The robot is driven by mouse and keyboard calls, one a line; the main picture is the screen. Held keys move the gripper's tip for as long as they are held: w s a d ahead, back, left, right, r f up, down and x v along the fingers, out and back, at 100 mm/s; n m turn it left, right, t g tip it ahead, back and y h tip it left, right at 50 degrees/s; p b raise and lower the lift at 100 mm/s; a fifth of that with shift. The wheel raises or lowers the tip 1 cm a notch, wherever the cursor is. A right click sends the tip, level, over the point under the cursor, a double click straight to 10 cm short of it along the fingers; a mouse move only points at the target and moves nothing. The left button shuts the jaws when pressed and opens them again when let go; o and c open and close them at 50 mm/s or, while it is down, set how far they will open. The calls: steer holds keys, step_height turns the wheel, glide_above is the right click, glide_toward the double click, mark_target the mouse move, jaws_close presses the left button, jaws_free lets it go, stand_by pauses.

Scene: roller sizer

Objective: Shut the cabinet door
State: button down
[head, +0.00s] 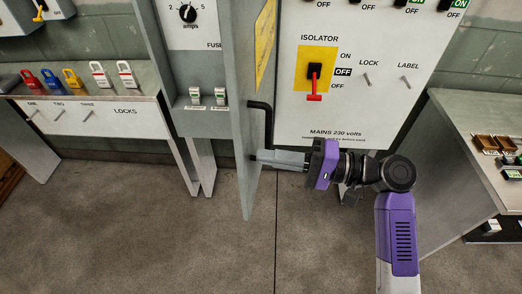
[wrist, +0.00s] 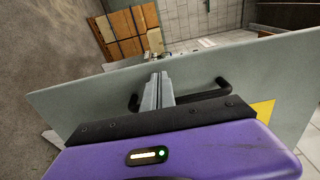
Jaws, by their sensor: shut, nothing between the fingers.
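The cabinet door (head: 241,110) is a grey panel, seen nearly edge-on in the head view, standing open between the fuse section and the isolator panel. It has a black bar handle (head: 268,124) and a yellow label on the side facing right. In the wrist view the door (wrist: 75,105) spans the picture, with its handle (wrist: 222,86) behind the fingers. My gripper (head: 254,157) is shut and empty. Its fingertips are at the door's right face, just below the handle; I cannot tell whether they touch. The fingers also show in the wrist view (wrist: 157,85).
The isolator panel (head: 335,112) with a red-handled switch (head: 314,85) is right of the door. A shelf (head: 95,88) with several coloured padlocks is at the left. A grey bench (head: 465,130) stands at the right. The floor below the door is clear.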

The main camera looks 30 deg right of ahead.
steer(key=shift+x, duration=1.05)
